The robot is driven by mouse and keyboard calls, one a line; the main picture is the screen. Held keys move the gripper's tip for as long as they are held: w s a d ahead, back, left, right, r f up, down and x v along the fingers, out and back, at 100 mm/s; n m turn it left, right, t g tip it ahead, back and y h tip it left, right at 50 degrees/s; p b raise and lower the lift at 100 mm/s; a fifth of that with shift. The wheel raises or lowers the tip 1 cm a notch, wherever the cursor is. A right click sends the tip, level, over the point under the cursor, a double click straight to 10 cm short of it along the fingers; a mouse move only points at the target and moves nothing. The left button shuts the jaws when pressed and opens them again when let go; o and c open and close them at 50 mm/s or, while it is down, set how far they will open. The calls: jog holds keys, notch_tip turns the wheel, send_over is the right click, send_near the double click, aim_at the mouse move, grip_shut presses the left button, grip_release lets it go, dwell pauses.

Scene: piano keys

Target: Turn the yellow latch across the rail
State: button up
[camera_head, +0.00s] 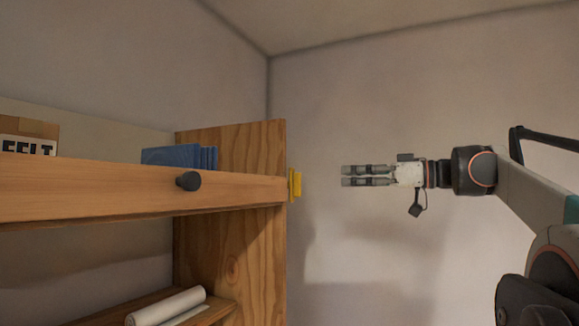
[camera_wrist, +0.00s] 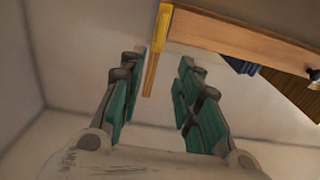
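The yellow latch (camera_head: 295,185) stands upright at the right end of the wooden rail (camera_head: 90,190), beside the shelf's side panel. In the wrist view the latch (camera_wrist: 162,28) shows beyond my fingers, roughly in line with the space between them, with a duller lower part below it. The rail (camera_wrist: 245,38) runs off to the right from the latch there. My gripper (camera_head: 343,176) points left toward the latch, with a clear gap between them in the head view. In the wrist view my gripper (camera_wrist: 160,72) has its two fingers apart, and nothing is seen held.
A dark round knob (camera_head: 188,181) sticks out of the rail. Blue books or folders (camera_head: 178,156) and a labelled box (camera_head: 28,137) stand behind the rail. A white roll (camera_head: 167,306) lies on the lower shelf.

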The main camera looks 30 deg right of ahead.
aim_at(293, 185)
jog(key=p+x, duration=0.3)
jog(key=x, duration=1)
jog(key=shift+w+a, duration=0.15)
jog(key=shift+w, duration=0.1)
grip_shut()
